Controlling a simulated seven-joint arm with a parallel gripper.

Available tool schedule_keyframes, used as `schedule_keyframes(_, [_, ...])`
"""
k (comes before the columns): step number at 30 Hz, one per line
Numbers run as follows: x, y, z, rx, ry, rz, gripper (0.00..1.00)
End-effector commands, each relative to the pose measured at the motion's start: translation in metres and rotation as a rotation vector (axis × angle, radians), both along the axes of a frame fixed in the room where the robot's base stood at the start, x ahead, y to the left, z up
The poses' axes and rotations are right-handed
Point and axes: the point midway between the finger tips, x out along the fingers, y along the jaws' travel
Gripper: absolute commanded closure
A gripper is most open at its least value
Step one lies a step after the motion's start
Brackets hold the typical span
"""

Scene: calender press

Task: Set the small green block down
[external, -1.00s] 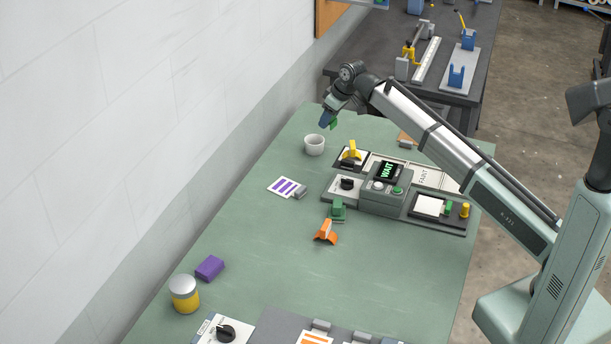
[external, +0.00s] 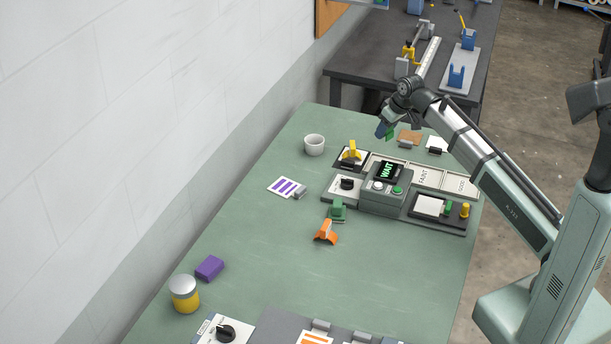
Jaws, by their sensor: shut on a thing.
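My gripper (external: 384,130) is above the far part of the green table, behind the grey press unit. It is shut on the small green block (external: 390,132), which shows as a green patch at the fingertips. My gripper's blue-grey finger hides part of the block. The block appears to be held above the table, just left of a brown card (external: 408,137); the exact height cannot be told.
The press unit (external: 384,199) with a WAIT display stands mid-table. A white cup (external: 314,145) stands left of my gripper. A yellow-handled piece (external: 351,151), green clip (external: 338,210) and orange piece (external: 325,232) are nearby. The table (external: 262,250) is clear at centre-left.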

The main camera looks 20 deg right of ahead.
Motion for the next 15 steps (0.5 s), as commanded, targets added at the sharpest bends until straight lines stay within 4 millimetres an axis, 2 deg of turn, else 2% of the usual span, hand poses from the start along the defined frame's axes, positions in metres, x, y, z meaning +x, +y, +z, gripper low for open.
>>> schedule_keyframes(7, [-0.001, 0.000, -0.038, -0.001, 0.001, 0.001, 0.83])
schedule_keyframes(15, [0.000, 0.000, -0.056, 0.000, -0.001, 0.002, 0.83])
